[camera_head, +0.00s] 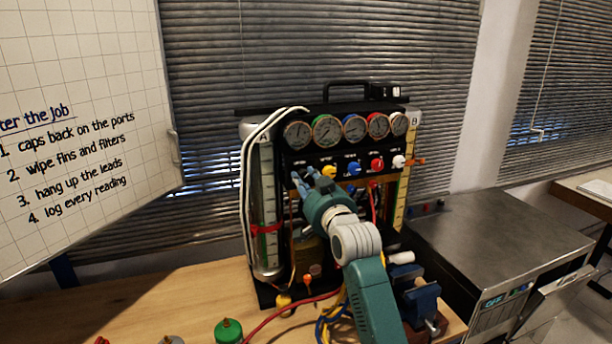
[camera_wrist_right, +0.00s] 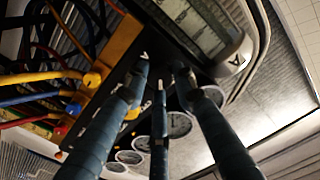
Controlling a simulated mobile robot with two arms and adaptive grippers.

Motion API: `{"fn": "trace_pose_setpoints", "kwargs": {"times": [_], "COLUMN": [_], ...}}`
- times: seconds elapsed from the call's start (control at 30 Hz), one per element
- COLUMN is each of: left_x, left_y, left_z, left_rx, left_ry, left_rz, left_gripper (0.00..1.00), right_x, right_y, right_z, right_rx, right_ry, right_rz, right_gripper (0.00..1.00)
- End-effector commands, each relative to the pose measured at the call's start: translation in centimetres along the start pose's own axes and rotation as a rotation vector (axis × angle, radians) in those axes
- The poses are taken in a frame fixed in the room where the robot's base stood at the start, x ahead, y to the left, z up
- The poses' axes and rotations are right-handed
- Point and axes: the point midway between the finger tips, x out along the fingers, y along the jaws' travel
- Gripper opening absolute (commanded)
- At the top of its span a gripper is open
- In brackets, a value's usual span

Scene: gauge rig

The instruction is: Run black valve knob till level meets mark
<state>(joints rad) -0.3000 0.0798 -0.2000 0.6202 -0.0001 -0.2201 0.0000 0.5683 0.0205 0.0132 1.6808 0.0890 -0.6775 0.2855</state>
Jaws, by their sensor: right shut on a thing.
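The gauge rig (camera_head: 345,105) stands on the bench with a row of round gauges above a row of coloured knobs. My right gripper (camera_head: 305,181) is at the left end of the knob row, its fingers closed around the black valve knob, which they mostly hide. In the wrist view my right gripper (camera_wrist_right: 165,80) has its fingers converging on the dark panel beside the column marked A. The scaled sight column A (camera_head: 266,185) stands at the rig's left with a red band (camera_head: 266,228) around it. The liquid level is too small to read. My left gripper is not in view.
Yellow (camera_head: 329,171), blue (camera_head: 354,168), red (camera_head: 377,164) and white (camera_head: 398,161) knobs sit right of my gripper. White hoses loop over column A. Cables and a blue vise (camera_head: 418,300) crowd the bench front. A green knobbed item (camera_head: 228,331) stands front left.

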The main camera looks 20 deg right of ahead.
Motion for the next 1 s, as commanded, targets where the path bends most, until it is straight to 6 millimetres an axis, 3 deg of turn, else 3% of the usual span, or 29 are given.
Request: {"fn": "trace_pose_setpoints", "kwargs": {"times": [0.6, 1.0], "left_x": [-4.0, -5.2], "left_y": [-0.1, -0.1], "left_z": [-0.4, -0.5], "left_rx": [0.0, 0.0], "left_ry": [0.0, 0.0], "left_rz": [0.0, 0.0], "left_gripper": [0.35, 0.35], "right_x": [0.0, 0.0], "right_y": [-0.2, -0.1], "right_z": [0.5, 0.6], "right_rx": [0.556, 0.741], "right_ry": [-0.015, -0.014], "right_rz": [0.005, 0.005], "right_gripper": [0.0, 0.0]}}
